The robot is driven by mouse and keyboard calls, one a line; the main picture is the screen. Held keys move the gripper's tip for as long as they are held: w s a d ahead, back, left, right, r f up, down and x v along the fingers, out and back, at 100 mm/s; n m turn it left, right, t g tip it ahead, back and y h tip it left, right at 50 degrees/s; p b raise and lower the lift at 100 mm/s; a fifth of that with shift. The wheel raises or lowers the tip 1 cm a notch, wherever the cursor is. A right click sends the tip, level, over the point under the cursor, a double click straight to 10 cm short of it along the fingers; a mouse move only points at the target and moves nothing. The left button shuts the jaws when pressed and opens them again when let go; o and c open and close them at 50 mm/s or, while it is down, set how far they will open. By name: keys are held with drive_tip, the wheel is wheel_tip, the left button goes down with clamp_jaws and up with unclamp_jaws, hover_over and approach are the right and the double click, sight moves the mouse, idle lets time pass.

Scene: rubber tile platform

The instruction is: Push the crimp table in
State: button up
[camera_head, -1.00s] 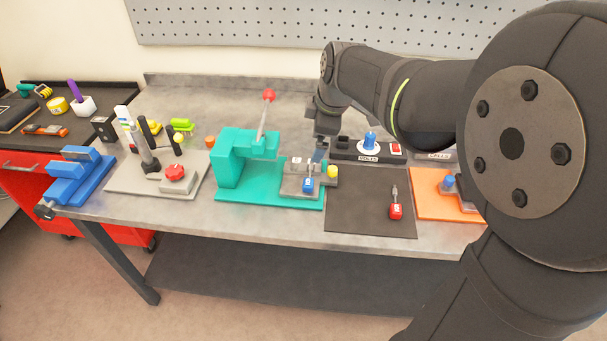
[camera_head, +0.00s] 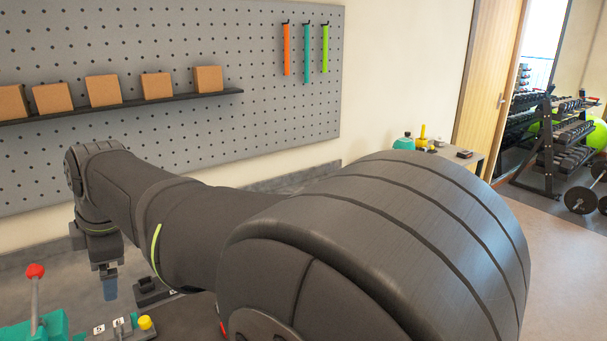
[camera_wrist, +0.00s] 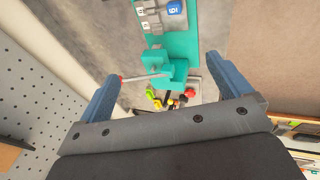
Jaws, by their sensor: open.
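The teal crimp press (camera_head: 40,332) with its red-knobbed lever (camera_head: 35,285) shows at the lower left edge of the head view, mostly cut off. Beside it is the grey crimp table (camera_head: 118,330) with white number tags and a yellow knob (camera_head: 145,322). In the wrist view the teal press (camera_wrist: 165,72) lies between my fingers, and the grey table (camera_wrist: 152,20) with a blue numbered piece is at the top. My gripper (camera_wrist: 162,70) is open and empty, its blue fingers wide apart. In the head view its finger (camera_head: 110,287) shows beyond the crimp table, apparently not touching it.
A dark device (camera_head: 152,290) sits on the bench right of my gripper, partly behind my arm. A pegboard (camera_head: 210,130) with a shelf of brown boxes (camera_head: 103,90) stands behind. My arm hides much of the bench. Bottles stand on a far side table (camera_head: 465,160).

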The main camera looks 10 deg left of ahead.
drive_tip(key=shift+w+a+f, duration=0.1)
drive_tip(key=c, duration=0.9)
drive_tip(key=g+h, duration=0.1)
drive_tip(key=h, duration=0.3)
hover_over(143, 319)
wheel_tip(143, 319, down, 9)
wheel_tip(143, 319, down, 18)
drive_tip(key=shift+r, duration=0.2)
drive_tip(key=shift+c, duration=0.3)
